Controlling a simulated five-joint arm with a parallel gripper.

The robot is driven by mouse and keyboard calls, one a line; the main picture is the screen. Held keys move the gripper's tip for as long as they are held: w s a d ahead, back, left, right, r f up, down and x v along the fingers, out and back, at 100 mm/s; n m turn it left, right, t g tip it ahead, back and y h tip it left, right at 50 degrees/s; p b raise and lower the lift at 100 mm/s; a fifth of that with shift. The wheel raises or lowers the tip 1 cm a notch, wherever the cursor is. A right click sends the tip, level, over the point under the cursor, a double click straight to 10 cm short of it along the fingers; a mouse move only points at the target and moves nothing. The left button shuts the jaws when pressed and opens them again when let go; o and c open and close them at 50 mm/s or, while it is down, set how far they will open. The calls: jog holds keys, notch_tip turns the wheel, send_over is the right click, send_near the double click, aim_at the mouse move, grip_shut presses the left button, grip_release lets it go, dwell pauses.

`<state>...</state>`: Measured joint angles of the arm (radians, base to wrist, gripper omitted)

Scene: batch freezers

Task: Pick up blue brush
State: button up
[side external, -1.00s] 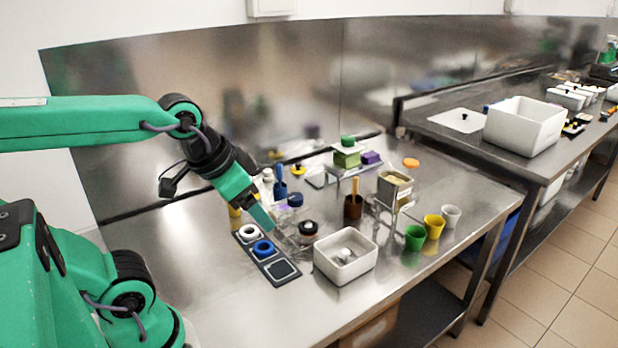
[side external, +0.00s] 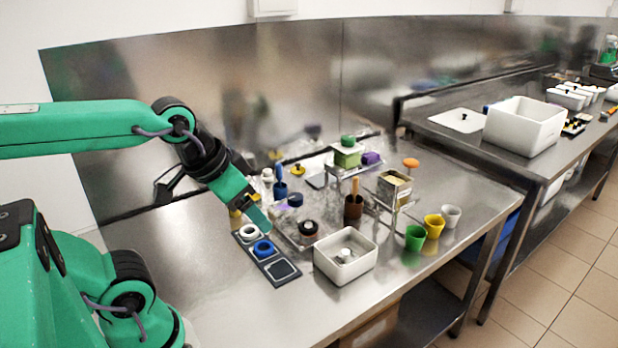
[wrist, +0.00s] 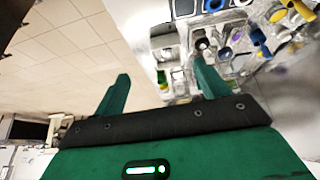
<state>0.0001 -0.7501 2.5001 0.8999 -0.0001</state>
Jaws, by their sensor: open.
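The blue brush (side external: 281,181) stands upright toward the back of the steel table, beside a white bottle (side external: 267,177). My gripper (side external: 262,219) is in front of it and lower in the side view, apart from it, pointing down near the dark tray with rings. In the wrist view my gripper (wrist: 160,67) has its two green fingers spread with nothing between them. A blue handle-like shape (wrist: 258,36) shows at the upper right of the wrist view, outside the fingers; I cannot tell surely if it is the brush.
A dark tray (side external: 282,270) holds a white and a blue ring. A white bin (side external: 345,269), a brown cup with a tan handle (side external: 353,207) and green, yellow and white cups stand to the right. A yellow object (side external: 236,220) is partly behind my gripper. The table's front left is clear.

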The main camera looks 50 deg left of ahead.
dwell(0.4)
jog(key=c, duration=0.6)
jog(key=w+a+r+g, duration=0.1)
jog(key=w+a+r, duration=0.15)
jog(key=w, duration=0.25)
jog(key=w+a+r, duration=0.2)
jog(key=w+a, duration=0.1)
jog(key=w, duration=0.2)
jog(key=m+g, duration=0.2)
jog(key=g, duration=0.2)
send_over(278, 164)
jog(key=f, duration=1.4)
jog(key=shift+w+d+f, duration=0.1)
jog(key=shift+d+f, duration=0.1)
jog(key=shift+a+f+g, duration=0.25)
jog(key=shift+f+g, duration=0.05)
